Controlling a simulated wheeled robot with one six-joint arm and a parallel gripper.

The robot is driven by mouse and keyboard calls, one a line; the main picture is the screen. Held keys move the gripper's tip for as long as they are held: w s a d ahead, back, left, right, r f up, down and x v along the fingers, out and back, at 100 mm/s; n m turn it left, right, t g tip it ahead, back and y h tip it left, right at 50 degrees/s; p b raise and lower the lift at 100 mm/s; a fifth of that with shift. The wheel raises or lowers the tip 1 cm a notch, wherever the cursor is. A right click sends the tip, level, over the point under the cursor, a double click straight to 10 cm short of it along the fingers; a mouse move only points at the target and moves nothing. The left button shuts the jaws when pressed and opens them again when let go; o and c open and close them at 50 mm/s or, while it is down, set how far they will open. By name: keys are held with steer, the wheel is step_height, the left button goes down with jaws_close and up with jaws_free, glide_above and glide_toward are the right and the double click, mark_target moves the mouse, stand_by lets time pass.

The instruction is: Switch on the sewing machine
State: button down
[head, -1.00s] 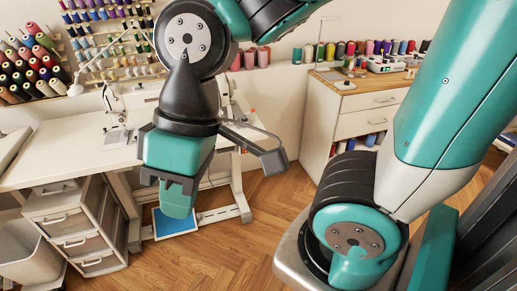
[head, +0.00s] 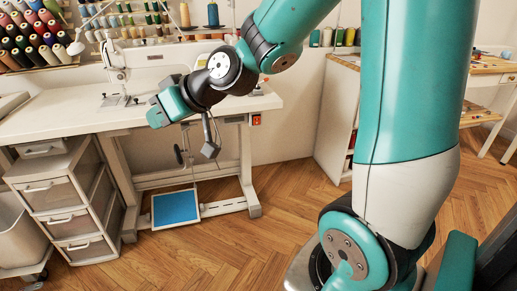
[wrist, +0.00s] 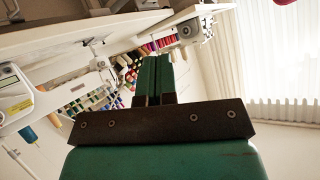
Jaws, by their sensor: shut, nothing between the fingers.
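The white sewing machine (head: 165,60) stands on a white table (head: 60,112) in the head view, partly behind my arm. A small red switch box (head: 256,119) hangs under the table's right front edge. My gripper (head: 152,116) is at the table's front edge, left of the switch box and apart from it, pointing left. In the wrist view my gripper (wrist: 152,65) has its two green fingers together with nothing between them. A white machine part (wrist: 25,100) shows at the left of the wrist view. The switch box cannot be made out there.
A blue pedal (head: 175,208) sits low between the table legs. A drawer unit (head: 62,195) stands at the left under the table. Thread racks (head: 40,35) line the wall. A wooden-topped cabinet (head: 340,110) is at the right. The wooden floor in front is open.

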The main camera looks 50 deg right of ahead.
steer(key=w+d+f+m+t+h+b, duration=0.2)
steer(key=w+d+f+t+h+b, duration=0.1)
steer(key=d+f+b, duration=0.5)
steer(key=w+d+f+m+t+h+b, duration=0.2)
steer(key=w+d+f+t+h+b, duration=0.15)
steer(key=d+f+b, duration=0.5)
steer(key=s+d+f+m+h+b, duration=0.2)
steer(key=d+f+m+h+b, duration=0.1)
steer(key=d, duration=0.6)
steer(key=s+d+f+m+h+b, duration=0.2)
steer(key=d+f+h+b, duration=0.3)
steer(key=d, duration=0.5)
steer(key=shift+s+d+m+h, duration=0.25)
steer(key=shift+m+h, duration=0.25)
steer(key=shift+h, duration=0.55)
steer(key=shift+w, duration=0.15)
